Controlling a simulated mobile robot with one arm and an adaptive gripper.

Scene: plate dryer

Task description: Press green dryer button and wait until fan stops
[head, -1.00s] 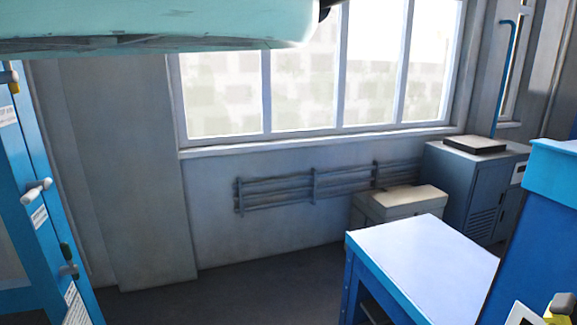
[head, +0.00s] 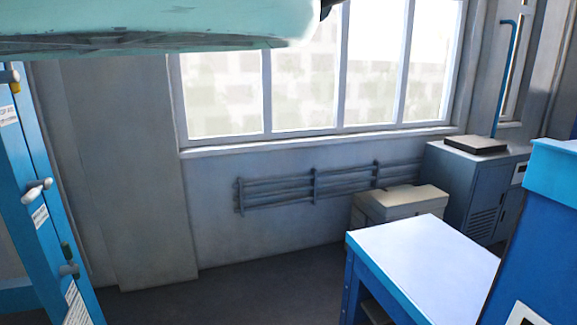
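No green dryer button can be made out in the head view. A blue cabinet (head: 545,225) stands at the right edge, cut off by the picture, with a white label low on its face. I cannot tell whether it is the dryer. No fan is visible. My gripper is not in view, so its hold and its distance from any button cannot be seen.
A blue table with a pale top (head: 425,262) stands at lower right. Behind it are a light box (head: 400,203) and a grey cabinet (head: 470,190). A blue frame with valves (head: 45,235) stands at left. Open floor (head: 240,290) lies between.

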